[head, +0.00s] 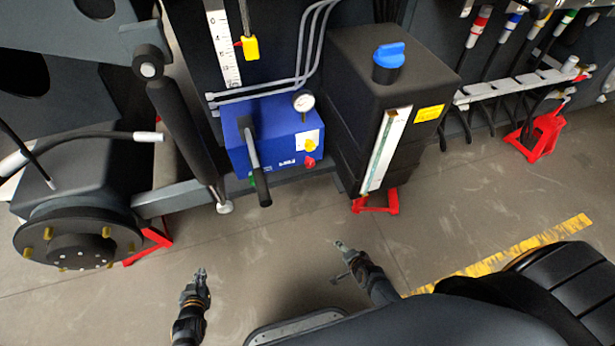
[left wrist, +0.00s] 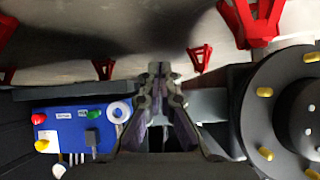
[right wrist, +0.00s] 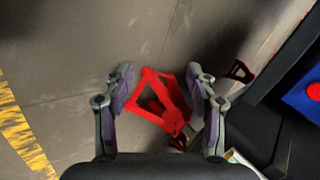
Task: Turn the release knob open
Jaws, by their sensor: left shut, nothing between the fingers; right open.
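The blue pump box (head: 268,122) is mounted on the chassis, with a black-handled lever, a gauge, a yellow knob (head: 310,145), a red knob (head: 309,162) and a partly hidden green knob (head: 252,181). I cannot tell which is the release knob. The left wrist view shows the box inverted, with a red knob (left wrist: 39,119), a yellow knob (left wrist: 42,145) and a green knob (left wrist: 94,115). My left gripper (head: 200,274) is shut and empty, low and well apart from the box. My right gripper (head: 340,245) is open and empty; it also shows in the right wrist view (right wrist: 160,72).
A black tank (head: 370,110) with a blue cap stands right of the box. Red stands (head: 378,203) are on the floor. A wheel hub (head: 80,240) is at left, and a hose rack (head: 520,85) at right. The floor (head: 270,250) before the box is clear.

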